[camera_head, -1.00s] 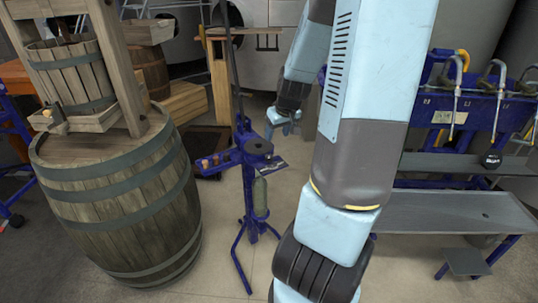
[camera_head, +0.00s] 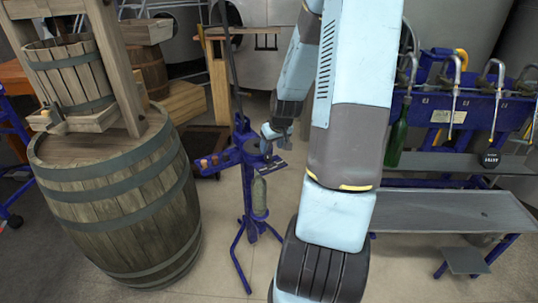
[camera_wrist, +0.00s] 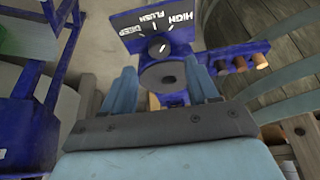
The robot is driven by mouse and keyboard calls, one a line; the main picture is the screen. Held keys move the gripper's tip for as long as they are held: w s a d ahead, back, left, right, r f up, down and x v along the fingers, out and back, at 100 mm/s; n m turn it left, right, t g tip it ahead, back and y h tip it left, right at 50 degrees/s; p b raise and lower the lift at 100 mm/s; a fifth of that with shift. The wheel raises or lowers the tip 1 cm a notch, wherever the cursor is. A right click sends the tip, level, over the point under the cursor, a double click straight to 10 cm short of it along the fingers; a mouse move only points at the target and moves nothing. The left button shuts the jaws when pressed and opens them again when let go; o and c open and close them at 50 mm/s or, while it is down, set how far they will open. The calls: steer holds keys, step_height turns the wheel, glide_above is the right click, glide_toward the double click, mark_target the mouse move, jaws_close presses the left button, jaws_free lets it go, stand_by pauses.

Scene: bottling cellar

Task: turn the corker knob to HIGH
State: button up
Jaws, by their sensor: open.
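The blue floor corker (camera_head: 250,185) stands upright in the middle of the head view. In the wrist view its dark label plate (camera_wrist: 128,40) reads DEEP, FLUSH and HIGH. A small dark knob (camera_wrist: 158,48) with a white pointer mark sits below the lettering; the mark leans slightly right, but its exact setting is hard to read. A grey round disc (camera_wrist: 162,76) lies nearer to me. My gripper (camera_head: 272,134) is above the corker's head. In the wrist view its open fingers (camera_wrist: 160,69) show on either side of the disc, with nothing held. Contact cannot be told.
Several corks (camera_wrist: 240,64) stand on the corker's side arm. A large barrel (camera_head: 115,200) with a wooden press stands to the left. A blue filling bench (camera_head: 450,210) with spouts and a green bottle (camera_head: 397,135) is to the right. Some floor around the corker's legs is clear.

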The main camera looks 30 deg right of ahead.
mark_target(268, 156)
steer(key=shift+x, duration=3.05)
steer(key=c, duration=1)
